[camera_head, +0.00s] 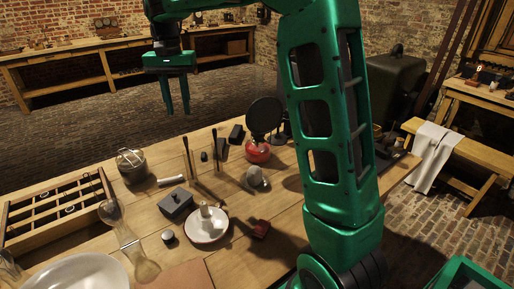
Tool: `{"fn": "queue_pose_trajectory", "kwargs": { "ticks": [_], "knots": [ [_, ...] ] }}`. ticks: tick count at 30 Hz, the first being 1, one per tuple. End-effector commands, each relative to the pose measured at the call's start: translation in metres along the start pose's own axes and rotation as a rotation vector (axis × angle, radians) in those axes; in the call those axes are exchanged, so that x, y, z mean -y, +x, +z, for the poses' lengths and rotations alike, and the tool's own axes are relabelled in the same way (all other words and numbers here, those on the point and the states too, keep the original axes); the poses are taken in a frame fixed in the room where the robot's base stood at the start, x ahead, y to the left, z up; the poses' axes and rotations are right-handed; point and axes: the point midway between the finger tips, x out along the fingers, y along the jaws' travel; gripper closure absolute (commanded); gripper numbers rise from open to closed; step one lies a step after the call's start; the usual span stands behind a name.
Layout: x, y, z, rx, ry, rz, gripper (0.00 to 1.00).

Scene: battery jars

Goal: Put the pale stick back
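A short pale stick-like piece (171,181) lies on the wooden table, left of the middle; I cannot be sure it is the task's pale stick. Two thin upright rods stand behind it, a left rod (187,158) and a right rod (216,145); their exact colour is hard to tell. My gripper (178,112) hangs high above the far side of the table, fingers pointing down. Its two fingers are apart with nothing between them.
A wooden compartment tray (60,228) is at left. A grey box (175,203), a white dish (208,240) with a pale object, a red round vessel (257,151), a wire-topped jar (131,165) and an hourglass-like glass (130,243) crowd the table. My arm hides part of the right side.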

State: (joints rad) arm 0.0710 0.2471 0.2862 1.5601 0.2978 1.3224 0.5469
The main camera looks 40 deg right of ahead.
Motion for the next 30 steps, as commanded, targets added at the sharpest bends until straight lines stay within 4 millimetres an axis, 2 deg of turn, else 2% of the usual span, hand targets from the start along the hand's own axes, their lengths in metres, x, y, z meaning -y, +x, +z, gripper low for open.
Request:
{"fn": "queue_pose_trajectory", "kwargs": {
  "ticks": [2, 5, 8, 12, 14, 18, 21, 25, 30],
  "knots": [
    [-0.005, 0.000, 0.001, -0.003, 0.000, 0.003, 0.71],
    [-0.028, -0.001, 0.003, -0.015, -0.004, 0.016, 0.71],
    [-0.073, 0.001, 0.010, -0.032, -0.009, 0.040, 0.71],
    [-0.156, 0.009, 0.033, -0.045, -0.018, 0.071, 0.71],
    [-0.190, 0.015, 0.046, -0.046, -0.023, 0.078, 0.71],
    [-0.264, 0.036, 0.087, -0.036, -0.030, 0.079, 0.71],
    [-0.307, 0.056, 0.122, -0.024, -0.039, 0.065, 0.71],
    [-0.346, 0.084, 0.166, -0.008, -0.051, 0.036, 0.71],
    [-0.367, 0.109, 0.203, 0.005, -0.069, 0.002, 0.71]
  ]
}}
